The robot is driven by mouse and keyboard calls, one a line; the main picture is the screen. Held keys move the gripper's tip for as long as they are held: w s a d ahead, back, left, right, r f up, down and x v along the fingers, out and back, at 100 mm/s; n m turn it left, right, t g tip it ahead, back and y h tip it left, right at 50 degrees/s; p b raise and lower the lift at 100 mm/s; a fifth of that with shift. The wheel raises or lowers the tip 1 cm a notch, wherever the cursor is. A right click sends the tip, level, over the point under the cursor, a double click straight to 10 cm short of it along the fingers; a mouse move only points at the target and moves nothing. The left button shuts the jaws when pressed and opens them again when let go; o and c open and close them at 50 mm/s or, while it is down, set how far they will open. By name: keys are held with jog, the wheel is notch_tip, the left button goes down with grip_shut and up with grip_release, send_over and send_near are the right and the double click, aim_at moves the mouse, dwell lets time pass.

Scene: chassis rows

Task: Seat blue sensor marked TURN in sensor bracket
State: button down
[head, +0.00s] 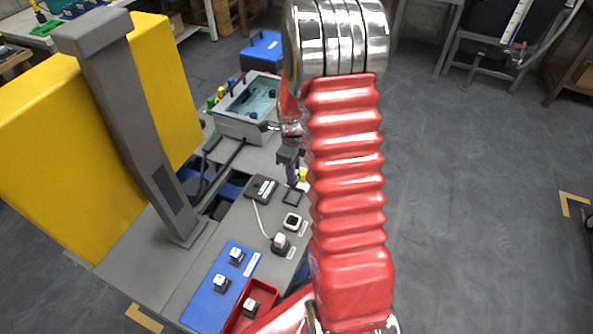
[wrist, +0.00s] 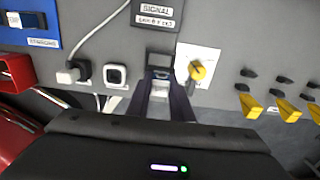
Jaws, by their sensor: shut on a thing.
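My gripper (head: 290,160) hangs over the grey chassis deck, pointing down, and also shows in the wrist view (wrist: 162,82). Its fingers are shut on a small piece with a bluish-grey face (wrist: 159,73), apparently the blue sensor. The fingers hide most of it, and I cannot read any TURN mark. A dark square outline (head: 292,197) lies on the deck just below the gripper in the head view; I cannot tell whether it is the sensor bracket. I cannot tell whether the held piece touches the deck.
A yellow knob (wrist: 197,70) is close on the right, with yellow levers (wrist: 250,106) beyond.

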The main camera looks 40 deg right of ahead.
jog(key=shift+f, duration=0.15)
jog(key=shift+f, duration=3.25)
jog(key=shift+f, duration=0.95)
jog(key=c, duration=1.5)
grip_release()
jog(key=shift+r, duration=0.15)
notch_tip(320, 180, up, 14)
jog(key=shift+f, duration=0.25)
jog(key=shift+n, duration=0.3)
